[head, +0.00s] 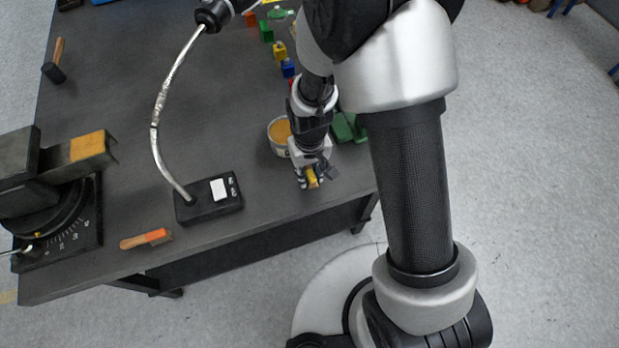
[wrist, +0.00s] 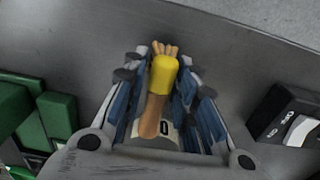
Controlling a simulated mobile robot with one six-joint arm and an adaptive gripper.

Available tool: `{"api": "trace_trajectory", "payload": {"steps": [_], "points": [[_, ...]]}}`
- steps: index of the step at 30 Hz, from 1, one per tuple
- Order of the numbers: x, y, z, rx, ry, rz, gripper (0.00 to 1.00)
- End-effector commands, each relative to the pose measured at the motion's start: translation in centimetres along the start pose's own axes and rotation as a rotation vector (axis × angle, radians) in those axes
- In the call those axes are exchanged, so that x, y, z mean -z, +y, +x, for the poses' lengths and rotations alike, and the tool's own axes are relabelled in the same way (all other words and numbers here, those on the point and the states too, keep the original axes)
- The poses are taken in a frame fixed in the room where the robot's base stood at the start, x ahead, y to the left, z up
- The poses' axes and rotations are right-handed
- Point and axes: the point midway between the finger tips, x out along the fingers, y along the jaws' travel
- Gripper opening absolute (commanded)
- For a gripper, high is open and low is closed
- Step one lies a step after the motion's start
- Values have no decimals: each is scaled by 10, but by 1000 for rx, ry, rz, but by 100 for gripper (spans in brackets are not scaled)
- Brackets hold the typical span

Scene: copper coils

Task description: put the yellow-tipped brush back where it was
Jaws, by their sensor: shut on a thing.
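My gripper (head: 310,172) is near the front edge of the dark table, just in front of a round tin. It is shut on the yellow-tipped brush (head: 313,179). In the wrist view the brush (wrist: 153,116) lies between the two blue-padded fingers, its wooden handle toward the palm and its yellow band and pale bristles pointing away. Grey table top shows beyond the bristles. I cannot tell whether the brush touches the table. A second brush (head: 146,239), with an orange tip, lies at the table's front left.
The tin (head: 278,137) with tan contents and a green object (head: 347,127) stand close behind my gripper. A black switch box (head: 208,199) with a bent lamp neck is to the left. A dark machine (head: 50,200) fills the left end. Coloured blocks (head: 266,31) line the back.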

Motion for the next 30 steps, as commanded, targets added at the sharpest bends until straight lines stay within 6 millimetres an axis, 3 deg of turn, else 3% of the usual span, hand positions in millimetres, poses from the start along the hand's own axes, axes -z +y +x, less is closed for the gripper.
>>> {"api": "trace_trajectory", "payload": {"steps": [3, 6, 17, 18, 27, 30], "points": [[-1, 0, 23, 0, -4, 0, 4], [-1, 0, 33, 0, -3, 0, 4], [0, 0, 36, 0, -1, 0, 4], [0, 0, 36, 0, -1, 0, 27], [0, 0, 35, 0, -1, 0, 46], [0, 0, 35, 0, -1, 0, 46]]}}
